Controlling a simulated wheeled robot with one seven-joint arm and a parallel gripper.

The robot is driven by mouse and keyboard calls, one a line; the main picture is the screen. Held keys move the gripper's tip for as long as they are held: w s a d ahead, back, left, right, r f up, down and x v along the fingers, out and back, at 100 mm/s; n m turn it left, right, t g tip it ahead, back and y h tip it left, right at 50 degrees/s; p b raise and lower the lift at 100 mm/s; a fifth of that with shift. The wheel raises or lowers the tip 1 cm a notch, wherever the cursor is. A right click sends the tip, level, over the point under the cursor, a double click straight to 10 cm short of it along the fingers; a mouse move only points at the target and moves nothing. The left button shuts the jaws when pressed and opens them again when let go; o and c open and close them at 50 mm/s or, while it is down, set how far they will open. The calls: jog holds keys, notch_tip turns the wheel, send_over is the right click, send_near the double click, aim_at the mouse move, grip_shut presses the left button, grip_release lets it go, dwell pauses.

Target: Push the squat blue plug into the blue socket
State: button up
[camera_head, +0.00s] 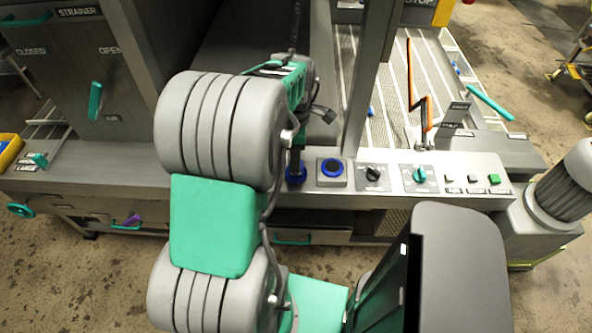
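The blue socket (332,168) is a blue ring with a dark middle on a square plate, on the front ledge of the machine. Just left of it, a dark upright piece with a blue rim (296,177) shows at the low end of my arm. It may be the squat blue plug at my gripper (296,158), but I cannot tell for sure. My gripper points down beside the socket, apart from it in the picture. My arm hides most of the gripper, and its fingers are too small and dark to read.
A black knob (372,172), a teal knob (419,174) and several small buttons (494,179) sit right of the socket. Small blue pieces (371,111) lie on the slatted bed behind. A grey post (370,75) rises behind the ledge. A teal lever (490,102) stands at right.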

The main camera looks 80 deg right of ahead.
notch_tip(320, 180, down, 5)
jog(key=shift+d+f+p, duration=0.1)
jog(key=shift+p, duration=0.5)
jog(key=c, duration=1.4)
